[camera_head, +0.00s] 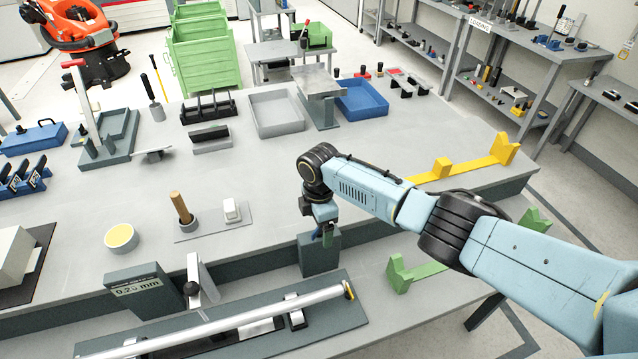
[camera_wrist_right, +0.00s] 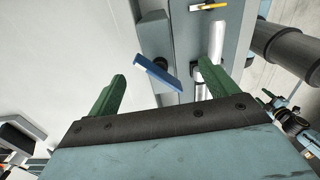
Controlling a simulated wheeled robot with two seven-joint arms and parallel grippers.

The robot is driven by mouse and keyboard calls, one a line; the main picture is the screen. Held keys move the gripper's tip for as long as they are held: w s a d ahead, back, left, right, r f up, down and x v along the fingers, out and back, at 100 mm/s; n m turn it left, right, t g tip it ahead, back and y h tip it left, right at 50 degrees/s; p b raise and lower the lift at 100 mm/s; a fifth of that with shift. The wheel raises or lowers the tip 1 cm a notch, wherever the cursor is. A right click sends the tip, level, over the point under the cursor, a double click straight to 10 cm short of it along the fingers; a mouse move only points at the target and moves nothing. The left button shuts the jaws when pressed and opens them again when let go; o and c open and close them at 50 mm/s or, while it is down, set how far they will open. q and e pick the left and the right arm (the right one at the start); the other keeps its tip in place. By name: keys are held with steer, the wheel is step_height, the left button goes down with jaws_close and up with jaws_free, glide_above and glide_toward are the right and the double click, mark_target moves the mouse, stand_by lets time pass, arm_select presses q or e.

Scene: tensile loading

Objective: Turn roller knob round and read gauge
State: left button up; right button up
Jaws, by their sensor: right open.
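The gauge (camera_head: 137,286) is a dark box at the front left of the bench; its display appears to read 0.20 mm. A silver rod (camera_head: 235,322) with a yellow mark near its right end lies along a dark bed beside it. My right gripper (camera_head: 326,232) points down beyond the rod's right end, over a dark grey block (camera_head: 320,262). In the right wrist view its green fingers (camera_wrist_right: 162,72) are open. A blue flat handle (camera_wrist_right: 152,66) on a dark knob appears between them, with no clear contact; the rod (camera_wrist_right: 214,45) appears near the right finger. My left gripper is out of view.
A white upright with a black ball (camera_head: 190,288) stands beside the gauge. A yellow cradle (camera_head: 465,170) and a green cradle (camera_head: 415,272) lie near my right arm. A yellow-topped cup (camera_head: 121,238) and a wooden-handled tool (camera_head: 181,207) stand farther left.

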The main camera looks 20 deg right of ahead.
steer(key=n+b, duration=0.1)
steer(key=n, duration=0.3)
steer(key=n+b, duration=0.2)
steer(key=n, duration=0.3)
steer(key=n+b, duration=0.1)
steer(key=n, duration=0.3)
steer(key=n+b, duration=0.1)
steer(key=n, duration=0.2)
steer(key=shift+n, duration=0.4)
step_height(320, 180, up, 13)
steer(key=b, duration=0.1)
steer(key=shift+r+n, duration=0.2)
steer(key=shift+n, duration=0.1)
